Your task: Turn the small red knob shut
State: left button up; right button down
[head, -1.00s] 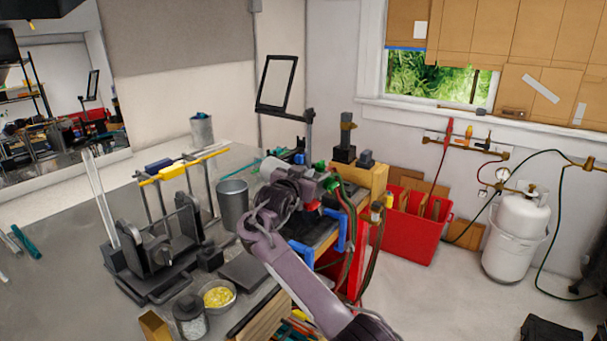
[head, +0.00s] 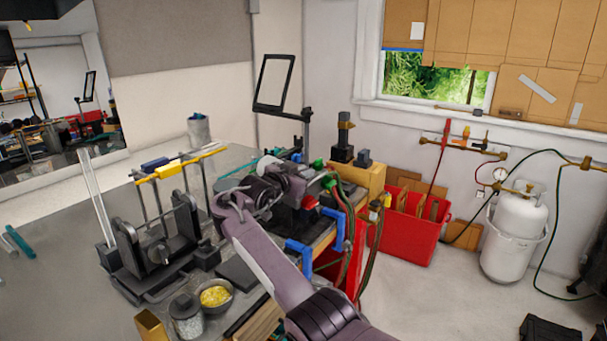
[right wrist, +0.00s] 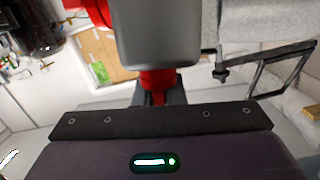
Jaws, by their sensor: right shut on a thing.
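The small red knob (right wrist: 158,80) shows in the right wrist view, below a grey burner body (right wrist: 157,35). My right gripper (right wrist: 158,97) is shut on it, with dark fingers around its lower part. In the head view my right gripper (head: 294,186) is at the left side of the grey burner (head: 313,184), at the bench's right end. Its fingertips are hard to make out there. A red part (head: 310,201) shows low on the burner and green fittings (head: 330,182) sit at its right. My left gripper is not in view.
A bowl of yellow bits (head: 216,296) and a jar (head: 186,318) stand in front. Hoses (head: 352,225) hang near a red bin (head: 408,235). A white gas tank (head: 517,235) stands far right.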

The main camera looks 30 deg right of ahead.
jog(key=c, duration=1.5)
grip_release()
jog(key=shift+s+f, duration=0.15)
jog(key=shift+f, duration=0.05)
jog(key=shift+w, duration=0.25)
jog(key=f+b+v, duration=0.1)
jog(key=b+v, duration=0.1)
jog(key=v, duration=0.5)
jog(key=shift+s+a+r+b, duration=0.2)
jog(key=shift+a+r+b, duration=0.2)
jog(key=shift+r, duration=0.1)
